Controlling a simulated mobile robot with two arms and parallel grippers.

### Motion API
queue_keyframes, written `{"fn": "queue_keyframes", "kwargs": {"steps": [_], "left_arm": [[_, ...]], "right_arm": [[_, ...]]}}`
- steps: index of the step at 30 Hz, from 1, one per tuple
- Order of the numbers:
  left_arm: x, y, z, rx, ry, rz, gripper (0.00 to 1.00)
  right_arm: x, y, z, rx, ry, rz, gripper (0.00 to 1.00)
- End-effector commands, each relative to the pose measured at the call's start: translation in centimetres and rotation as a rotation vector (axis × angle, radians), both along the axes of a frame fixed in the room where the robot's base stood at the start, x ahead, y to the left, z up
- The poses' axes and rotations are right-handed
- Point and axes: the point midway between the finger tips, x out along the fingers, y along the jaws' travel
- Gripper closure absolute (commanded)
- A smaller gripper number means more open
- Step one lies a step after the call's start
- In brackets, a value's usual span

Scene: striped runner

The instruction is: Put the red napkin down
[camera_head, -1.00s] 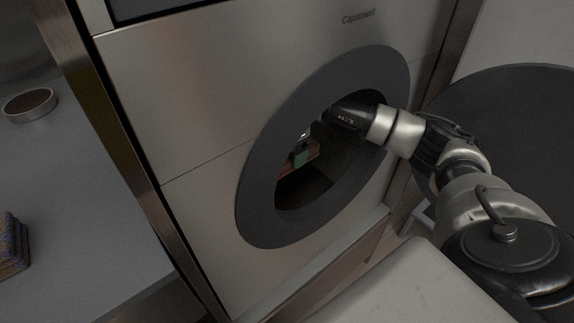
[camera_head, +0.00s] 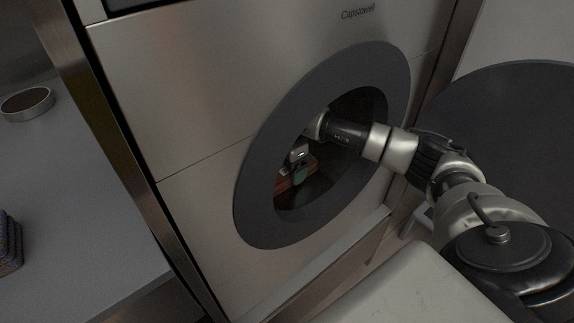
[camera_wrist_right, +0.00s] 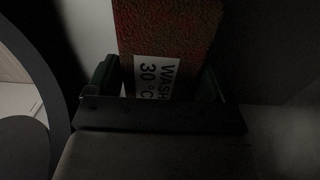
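The red napkin (camera_wrist_right: 165,28) shows in the right wrist view as a reddish-brown textured cloth with a white "WASH 30 °C" label. It lies between the two green fingertips of my right gripper (camera_wrist_right: 160,88), which meet its side edges. In the head view my right arm reaches through the round opening of the front-loading washer (camera_head: 190,100). My right gripper (camera_head: 299,172) and the napkin (camera_head: 284,186) are in the dark drum, low and to the left. Whether the napkin touches the drum floor is hard to tell. My left gripper is not in view.
A wide dark grey ring (camera_head: 255,215) surrounds the drum opening, close around my right forearm. A round dark door (camera_head: 500,125) stands open at the right. A grey counter (camera_head: 75,200) at the left bears a round dish (camera_head: 28,104) and a dark folded cloth stack (camera_head: 8,245).

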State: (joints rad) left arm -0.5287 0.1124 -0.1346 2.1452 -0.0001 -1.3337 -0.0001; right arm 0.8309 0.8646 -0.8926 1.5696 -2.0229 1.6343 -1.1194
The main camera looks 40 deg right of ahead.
Motion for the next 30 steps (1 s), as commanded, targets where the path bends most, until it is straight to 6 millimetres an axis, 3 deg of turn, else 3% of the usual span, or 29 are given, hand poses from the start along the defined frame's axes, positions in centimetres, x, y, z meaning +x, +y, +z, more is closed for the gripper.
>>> {"fn": "queue_keyframes", "kwargs": {"steps": [1,3,13,24,30], "left_arm": [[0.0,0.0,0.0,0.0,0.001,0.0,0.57],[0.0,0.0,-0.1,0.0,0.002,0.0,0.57],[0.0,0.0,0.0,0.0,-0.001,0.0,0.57],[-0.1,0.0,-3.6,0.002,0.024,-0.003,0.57],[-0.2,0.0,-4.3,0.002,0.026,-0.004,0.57]], "right_arm": [[0.0,0.0,0.0,0.0,0.0,0.0,0.1],[0.0,0.0,0.0,0.0,0.0,0.0,0.0],[0.0,0.0,0.4,0.0,0.0,0.0,0.0],[0.1,0.0,6.5,0.0,-0.003,0.0,0.0],[0.0,0.0,7.8,0.0,-0.001,0.0,0.0]]}}
